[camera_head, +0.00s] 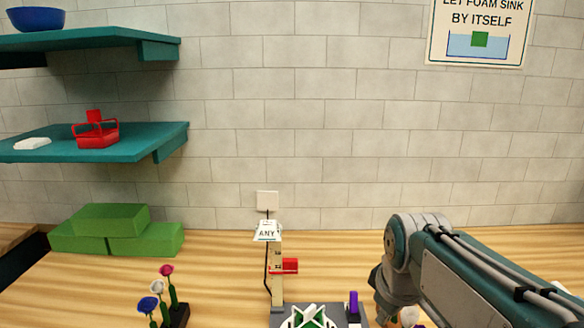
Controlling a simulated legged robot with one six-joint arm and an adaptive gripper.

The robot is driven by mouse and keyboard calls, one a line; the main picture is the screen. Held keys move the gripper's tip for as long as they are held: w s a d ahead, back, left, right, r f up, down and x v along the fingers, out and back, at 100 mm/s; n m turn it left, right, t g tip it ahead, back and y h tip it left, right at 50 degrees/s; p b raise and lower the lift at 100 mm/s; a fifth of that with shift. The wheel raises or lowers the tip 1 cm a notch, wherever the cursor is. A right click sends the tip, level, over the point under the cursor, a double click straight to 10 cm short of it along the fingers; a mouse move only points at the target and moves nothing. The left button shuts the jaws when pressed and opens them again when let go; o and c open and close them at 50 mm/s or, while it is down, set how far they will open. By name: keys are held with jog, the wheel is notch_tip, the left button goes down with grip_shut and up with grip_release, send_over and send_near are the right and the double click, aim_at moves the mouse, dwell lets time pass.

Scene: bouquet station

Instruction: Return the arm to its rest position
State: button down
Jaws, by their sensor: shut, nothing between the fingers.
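My arm comes in from the right edge of the head view and reaches toward the lower middle. Its elbow-like joint stands over the wooden worktop (215,275), and the links beyond it drop down toward the bottom edge. My gripper itself does not show; it is behind the arm or below the frame. I cannot see whether it touches anything.
Three flowers (157,286) stand in a dark holder at lower left, near green foam blocks (120,222). A measuring post (276,275) with a red slider (290,265) stands centre, by a purple item (353,302). Teal shelves (110,143) hang upper left.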

jog(key=s+f+m+t, duration=0.2)
jog(key=s+m, duration=0.5)
jog(key=s, duration=0.5)
jog(key=shift+s+f+m, duration=0.25)
jog(key=shift+f+m, duration=0.05)
jog(key=shift+f, duration=0.25)
